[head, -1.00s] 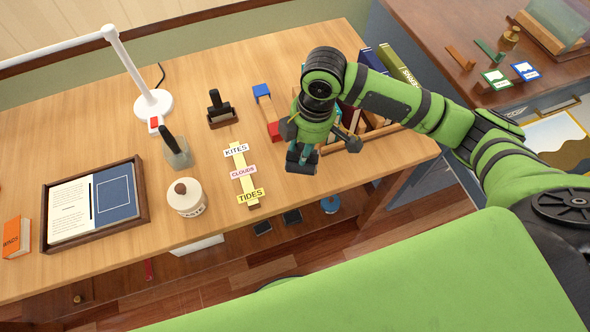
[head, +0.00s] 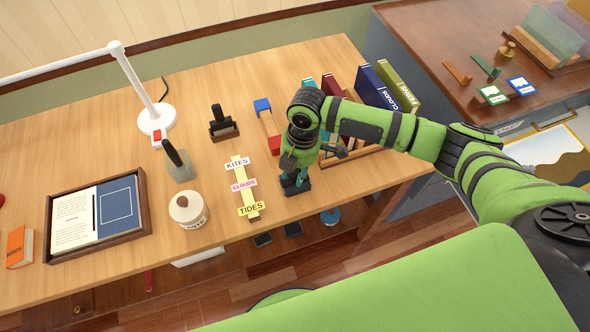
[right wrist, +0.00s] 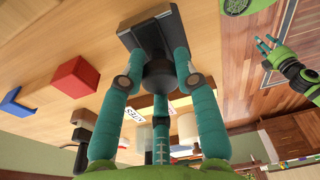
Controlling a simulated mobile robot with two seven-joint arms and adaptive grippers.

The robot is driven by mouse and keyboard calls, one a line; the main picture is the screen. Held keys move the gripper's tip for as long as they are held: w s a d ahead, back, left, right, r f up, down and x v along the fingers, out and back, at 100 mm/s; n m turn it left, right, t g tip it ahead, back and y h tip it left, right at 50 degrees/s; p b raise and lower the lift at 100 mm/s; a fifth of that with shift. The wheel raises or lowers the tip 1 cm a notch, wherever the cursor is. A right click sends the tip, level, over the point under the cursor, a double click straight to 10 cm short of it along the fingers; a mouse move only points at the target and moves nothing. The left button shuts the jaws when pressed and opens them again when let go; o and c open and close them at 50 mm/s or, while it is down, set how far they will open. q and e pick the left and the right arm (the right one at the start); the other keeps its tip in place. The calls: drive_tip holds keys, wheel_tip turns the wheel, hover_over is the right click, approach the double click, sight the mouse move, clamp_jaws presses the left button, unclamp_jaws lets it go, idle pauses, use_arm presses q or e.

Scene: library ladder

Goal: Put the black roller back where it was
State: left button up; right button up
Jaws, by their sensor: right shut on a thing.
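My right gripper (head: 296,180) is shut on a black block-like thing (right wrist: 146,38) with a flat rectangular base and a round knob. In the head view this thing shows only as a dark block at the fingertips, right of the word-label strip; I cannot tell whether it touches the table. A black-handled tool with a wide dark base (head: 222,124) stands upright behind the strip. I cannot tell which of these two is the black roller. My left gripper (right wrist: 265,52) shows small in the right wrist view, its fingers spread and empty.
The strip (head: 243,188) carries KITES, CLOUDS and TIDES labels.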

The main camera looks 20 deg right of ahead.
drive_tip(key=shift+f, duration=0.3)
use_arm(q)
drive_tip(key=shift+s, duration=0.15)
drive_tip(key=shift+s+a, duration=0.1)
use_arm(e)
drive_tip(key=shift+f, duration=0.15)
drive_tip(key=o, duration=1)
use_arm(q)
wheel_tip(320, 180, down, 2)
drive_tip(key=shift+b, duration=1.05)
use_arm(e)
drive_tip(key=r, duration=0.4)
drive_tip(key=d+r, duration=0.1)
drive_tip(key=r, duration=0.7)
drive_tip(key=shift+w+d+r, duration=0.1)
drive_tip(key=shift+w+d, duration=0.1)
drive_tip(key=shift+d, duration=0.05)
